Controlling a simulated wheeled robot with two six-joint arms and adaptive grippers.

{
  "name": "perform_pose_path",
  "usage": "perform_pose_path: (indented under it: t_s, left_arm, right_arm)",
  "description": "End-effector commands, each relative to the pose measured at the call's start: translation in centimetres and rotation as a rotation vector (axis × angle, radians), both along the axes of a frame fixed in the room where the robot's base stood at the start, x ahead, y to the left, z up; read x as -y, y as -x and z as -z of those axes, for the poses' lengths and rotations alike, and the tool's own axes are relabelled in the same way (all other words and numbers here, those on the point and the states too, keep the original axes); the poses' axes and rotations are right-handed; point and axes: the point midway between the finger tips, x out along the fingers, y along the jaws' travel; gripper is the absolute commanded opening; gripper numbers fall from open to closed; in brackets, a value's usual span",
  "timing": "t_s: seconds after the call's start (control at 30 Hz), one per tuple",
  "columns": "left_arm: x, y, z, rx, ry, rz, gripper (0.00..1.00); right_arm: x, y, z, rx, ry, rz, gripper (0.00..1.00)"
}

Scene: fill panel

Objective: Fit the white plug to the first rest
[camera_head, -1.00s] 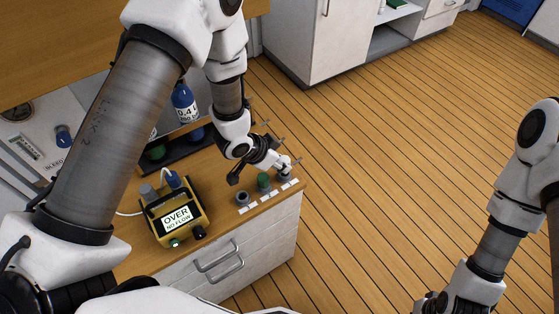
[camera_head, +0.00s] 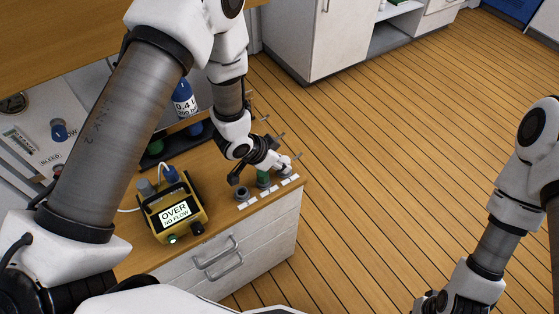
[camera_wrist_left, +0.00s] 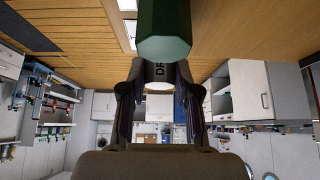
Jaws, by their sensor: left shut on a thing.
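My left gripper (camera_head: 281,163) is over the right end of a short row of rests on the counter's front corner. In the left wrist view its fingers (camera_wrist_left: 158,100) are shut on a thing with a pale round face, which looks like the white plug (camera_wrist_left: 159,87). A green plug (camera_head: 263,179) stands in the middle of the row, close to the gripper; it also looms at the top of the left wrist view (camera_wrist_left: 164,30). A dark grey round rest (camera_head: 242,193) is at the row's left end. The gripper hides part of the right end. My right gripper (camera_head: 440,302) is cut off at the bottom edge.
A yellow meter (camera_head: 174,213) reading OVER, NO FLOW stands left of the rests. White labels (camera_head: 268,193) line the counter edge. A blue bottle (camera_head: 184,98) and a dark rack (camera_head: 178,148) are behind. Drawers are below; open floor lies right.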

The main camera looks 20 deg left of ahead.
Motion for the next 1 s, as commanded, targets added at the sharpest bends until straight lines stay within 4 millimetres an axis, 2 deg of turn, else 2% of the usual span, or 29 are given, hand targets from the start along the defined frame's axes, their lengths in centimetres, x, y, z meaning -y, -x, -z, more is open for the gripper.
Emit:
perform_pose_path:
  t_s: [0.03,0.07,0.13,0.43,0.57,0.67,0.9,1.0]
  left_arm:
    - [0.0,0.0,0.2,0.0,0.0,0.0,0.02]
    - [0.0,0.0,0.2,0.0,0.0,0.0,0.35]
    - [0.0,0.0,0.1,0.0,0.0,0.0,0.59]
    - [0.0,0.0,0.1,0.0,0.0,0.0,0.6]
    - [-0.4,0.3,-0.8,0.003,0.0,-0.001,0.6]
    - [-1.0,1.2,-2.5,0.001,0.001,-0.002,0.6]
    - [-3.1,3.8,-7.6,0.002,0.004,-0.004,0.6]
    - [-3.7,4.6,-9.1,0.002,0.001,-0.004,0.6]
  right_arm:
    - [0.0,0.0,0.2,0.0,0.0,0.0,0.0]
    - [0.0,0.0,0.2,0.0,0.0,0.0,0.0]
    - [0.0,0.0,0.1,0.0,0.0,0.0,0.0]
    - [0.0,0.0,0.1,0.0,0.0,0.0,0.0]
    - [0.0,0.0,0.1,0.0,0.0,0.0,0.0]
    - [0.0,0.0,0.1,0.0,0.0,0.0,0.0]
    - [0.0,0.0,0.1,0.0,0.0,0.0,0.0]
    - [0.0,0.0,0.1,0.0,0.0,0.0,0.0]
